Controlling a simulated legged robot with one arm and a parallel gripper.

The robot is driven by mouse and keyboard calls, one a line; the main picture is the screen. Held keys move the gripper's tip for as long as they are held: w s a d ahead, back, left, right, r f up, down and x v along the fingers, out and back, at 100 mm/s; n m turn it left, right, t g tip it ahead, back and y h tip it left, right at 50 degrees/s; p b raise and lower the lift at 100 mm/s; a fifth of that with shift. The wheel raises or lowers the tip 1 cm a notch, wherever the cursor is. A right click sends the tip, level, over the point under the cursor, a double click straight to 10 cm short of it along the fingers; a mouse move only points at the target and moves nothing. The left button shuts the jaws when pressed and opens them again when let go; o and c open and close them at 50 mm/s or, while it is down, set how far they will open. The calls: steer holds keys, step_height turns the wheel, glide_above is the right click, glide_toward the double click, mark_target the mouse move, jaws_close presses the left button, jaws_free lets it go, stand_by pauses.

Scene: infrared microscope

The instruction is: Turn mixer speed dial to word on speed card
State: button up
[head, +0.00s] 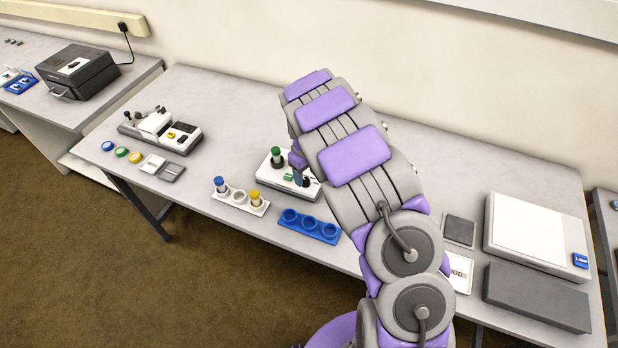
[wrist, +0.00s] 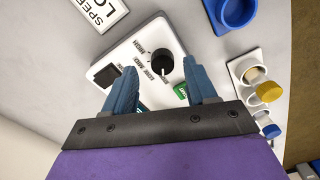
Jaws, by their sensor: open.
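The mixer (head: 268,178) is a small white box on the middle bench, with a green-capped tube standing in it. In the wrist view its black round speed dial (wrist: 160,62) has a pale pointer mark and small words around it, hard to read. The white speed card (wrist: 97,12) is cut off by the frame; "SPEE" and a large "LO" show. My gripper (wrist: 155,70) is open, its blue fingers apart on either side of the dial in the picture. I cannot tell whether they touch it. In the head view my gripper (head: 300,178) is over the mixer's right part.
A white rack (head: 240,201) with capped tubes and a blue rack (head: 308,226) stand in front of the mixer. Another instrument (head: 160,130) is at left, a large white unit (head: 530,235) at right. My arm hides part of the bench.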

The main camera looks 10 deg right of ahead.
mark_target(306, 182)
steer(key=shift+a+f, duration=0.95)
steer(key=shift+a, duration=0.1)
steer(key=shift+f, duration=0.15)
steer(key=d, duration=0.3)
steer(key=shift+d, duration=0.15)
steer(key=shift+c, duration=1.1)
steer(key=shift+a, duration=1.2)
steer(key=c, duration=0.4)
steer(key=shift+c, duration=1.1)
steer(key=shift+d, duration=0.55)
steer(key=shift+c, duration=1.1)
steer(key=shift+a, duration=0.2)
